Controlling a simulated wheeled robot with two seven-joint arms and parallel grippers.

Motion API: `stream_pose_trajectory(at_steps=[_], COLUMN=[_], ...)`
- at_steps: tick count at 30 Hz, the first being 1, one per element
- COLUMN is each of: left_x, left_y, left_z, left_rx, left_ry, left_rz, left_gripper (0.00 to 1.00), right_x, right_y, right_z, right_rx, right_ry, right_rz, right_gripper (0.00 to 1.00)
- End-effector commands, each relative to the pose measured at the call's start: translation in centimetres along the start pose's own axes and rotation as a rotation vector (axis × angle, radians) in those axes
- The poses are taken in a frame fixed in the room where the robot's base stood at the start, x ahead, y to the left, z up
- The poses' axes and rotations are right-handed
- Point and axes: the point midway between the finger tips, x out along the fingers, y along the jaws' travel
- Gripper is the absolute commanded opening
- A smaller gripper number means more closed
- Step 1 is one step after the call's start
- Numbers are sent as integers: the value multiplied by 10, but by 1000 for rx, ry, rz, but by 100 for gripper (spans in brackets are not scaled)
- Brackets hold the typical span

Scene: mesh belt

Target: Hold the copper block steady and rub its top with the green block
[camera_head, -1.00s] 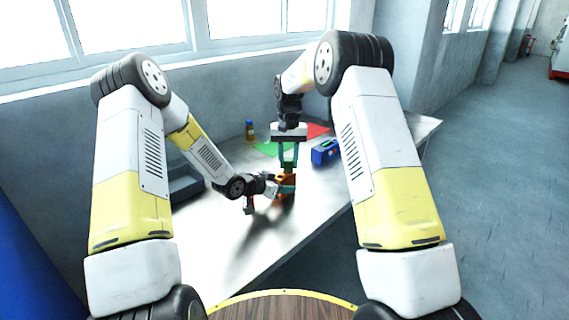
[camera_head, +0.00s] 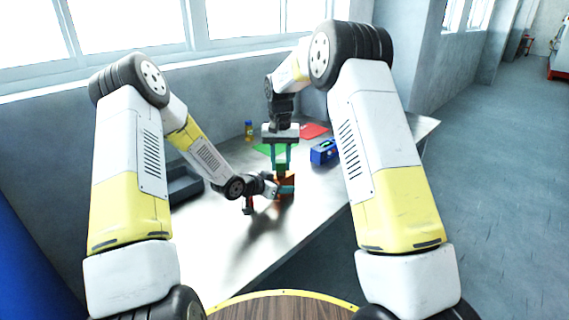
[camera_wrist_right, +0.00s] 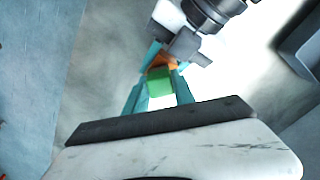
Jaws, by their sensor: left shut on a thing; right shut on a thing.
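The copper block (camera_head: 287,180) is on the metal table, with my left gripper (camera_head: 284,189) shut on it from the left. The green block (camera_head: 280,167) is between the fingers of my right gripper (camera_head: 281,168), which points down from above and is shut on it. The green block is right at the top of the copper block; contact between them is hard to confirm. In the right wrist view the green block (camera_wrist_right: 159,81) sits between the teal fingers, with the copper block (camera_wrist_right: 163,60) showing just beyond it.
A green sheet (camera_head: 264,149) and a red sheet (camera_head: 313,131) lie behind the blocks. A blue box-like object (camera_head: 324,152) is to the right. A small yellow bottle (camera_head: 249,130) and a dark grey tray (camera_head: 184,184) are to the left. The front of the table is clear.

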Motion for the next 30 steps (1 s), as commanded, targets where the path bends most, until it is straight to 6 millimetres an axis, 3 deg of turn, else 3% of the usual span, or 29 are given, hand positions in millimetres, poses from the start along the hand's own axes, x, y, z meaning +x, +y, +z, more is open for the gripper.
stream_pose_trajectory(at_steps=[1, 18, 30], left_x=[0, 0, 0], left_y=[0, 0, 0], left_z=[0, 1, 1], left_rx=[0, -1, -1], left_ry=[-1, -1, -2], left_rz=[0, 0, 0], left_gripper=[0, 0, 0], right_x=[-17, -65, -74], right_y=[0, 0, 0], right_z=[-2, -2, -1], right_rx=[1, 0, 0], right_ry=[11, 9, 8], right_rz=[-4, -2, -2], right_gripper=[0, 0, 0])
